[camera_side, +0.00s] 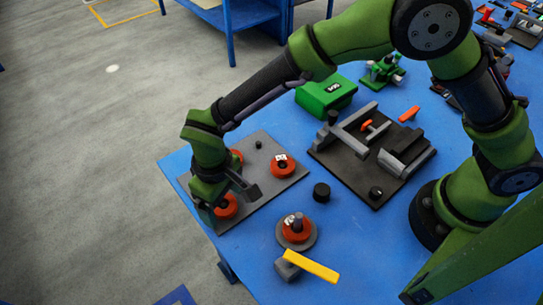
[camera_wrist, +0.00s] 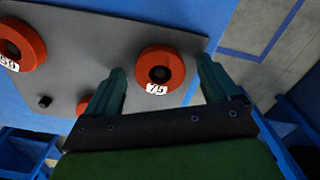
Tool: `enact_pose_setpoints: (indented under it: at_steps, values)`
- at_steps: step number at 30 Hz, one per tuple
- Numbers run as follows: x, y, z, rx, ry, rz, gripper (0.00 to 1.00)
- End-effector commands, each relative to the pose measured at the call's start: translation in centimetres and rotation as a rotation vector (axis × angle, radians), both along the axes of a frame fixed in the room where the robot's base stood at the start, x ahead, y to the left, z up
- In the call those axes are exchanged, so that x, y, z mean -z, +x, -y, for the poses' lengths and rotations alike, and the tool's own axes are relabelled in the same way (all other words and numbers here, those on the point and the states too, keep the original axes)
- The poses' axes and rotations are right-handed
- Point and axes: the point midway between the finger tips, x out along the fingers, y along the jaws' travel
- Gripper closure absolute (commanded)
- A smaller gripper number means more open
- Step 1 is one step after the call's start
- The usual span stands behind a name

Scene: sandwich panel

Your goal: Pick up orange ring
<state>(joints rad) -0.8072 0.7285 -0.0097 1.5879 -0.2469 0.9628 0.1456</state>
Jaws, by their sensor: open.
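Several orange rings with dark centres lie on a grey plate (camera_side: 262,198) at the table's left corner. One orange ring (camera_side: 229,210) is at the plate's near edge, partly hidden by my gripper (camera_side: 222,194). Another ring (camera_side: 283,166) with a white tag sits farther right on the plate. A third ring (camera_side: 237,155) is partly behind my arm.
An orange ring on a peg (camera_side: 296,231) stands on a round grey base. A yellow-handled hammer (camera_side: 312,266), a black cylinder (camera_side: 321,192), a dark fixture plate (camera_side: 345,173) and a green box (camera_side: 326,94) are on the blue table. The table edge is close to the grey plate.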

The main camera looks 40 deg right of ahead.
Motion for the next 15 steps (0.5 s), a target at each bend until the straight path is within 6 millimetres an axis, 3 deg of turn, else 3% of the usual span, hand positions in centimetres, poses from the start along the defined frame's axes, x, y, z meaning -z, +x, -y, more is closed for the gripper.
enact_pose_setpoints:
  at_steps: [2,13,15]
  values:
    - [-0.03,0.01,-0.01,0.0,0.0,0.0,0.16]
    - [-0.07,0.01,-0.02,0.0,0.0,0.0,0.72]
    - [-0.09,0.01,-0.02,0.0,0.0,0.001,0.72]
